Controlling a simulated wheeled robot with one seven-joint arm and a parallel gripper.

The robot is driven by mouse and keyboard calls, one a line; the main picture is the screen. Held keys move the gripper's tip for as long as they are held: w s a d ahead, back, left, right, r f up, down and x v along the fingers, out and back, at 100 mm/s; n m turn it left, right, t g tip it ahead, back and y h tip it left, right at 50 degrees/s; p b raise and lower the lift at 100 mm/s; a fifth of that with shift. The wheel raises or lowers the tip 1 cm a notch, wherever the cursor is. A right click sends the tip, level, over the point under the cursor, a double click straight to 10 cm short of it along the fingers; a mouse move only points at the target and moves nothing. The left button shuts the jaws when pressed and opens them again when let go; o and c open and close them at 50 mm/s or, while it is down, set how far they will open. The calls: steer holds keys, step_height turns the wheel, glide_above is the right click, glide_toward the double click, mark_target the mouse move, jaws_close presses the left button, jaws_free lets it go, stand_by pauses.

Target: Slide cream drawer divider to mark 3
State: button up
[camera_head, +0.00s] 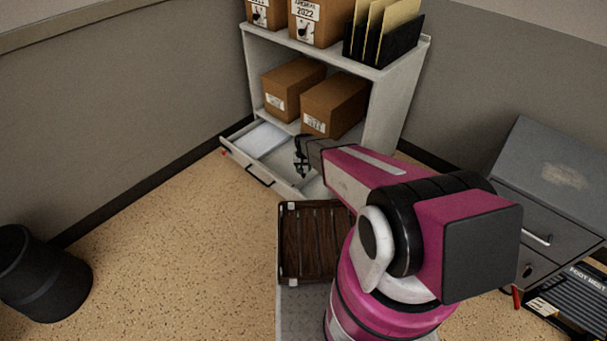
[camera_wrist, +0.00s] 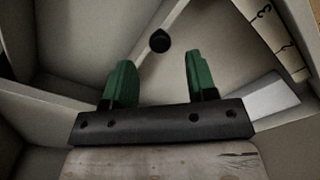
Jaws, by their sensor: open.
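The open drawer (camera_head: 241,164) is at the bottom of the shelf unit. In the wrist view the cream divider (camera_wrist: 174,18) is a thin slanting strip with a round black knob (camera_wrist: 160,41). The knob lies just beyond my gripper (camera_wrist: 159,62), between the lines of its two green fingers. The fingers are apart and nothing is between them. A numbered strip (camera_wrist: 272,30) at the upper right shows a 3 and another, less clear mark. In the head view my gripper (camera_head: 301,163) hangs over the drawer; I cannot make out the divider there.
White paper (camera_head: 262,139) lies in the drawer's left part. Brown boxes (camera_head: 333,104) stand on the shelf above. A grey cabinet (camera_head: 550,190) is at right, a dark bin (camera_head: 40,275) at left.

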step_height(320, 180, down, 4)
steer(key=shift+f, duration=0.15)
steer(key=shift+c, duration=0.3)
jaws_close()
steer(key=w+a, duration=0.5)
steer(key=shift+w+a, duration=0.35)
steer(key=shift+o, duration=0.3)
jaws_free()
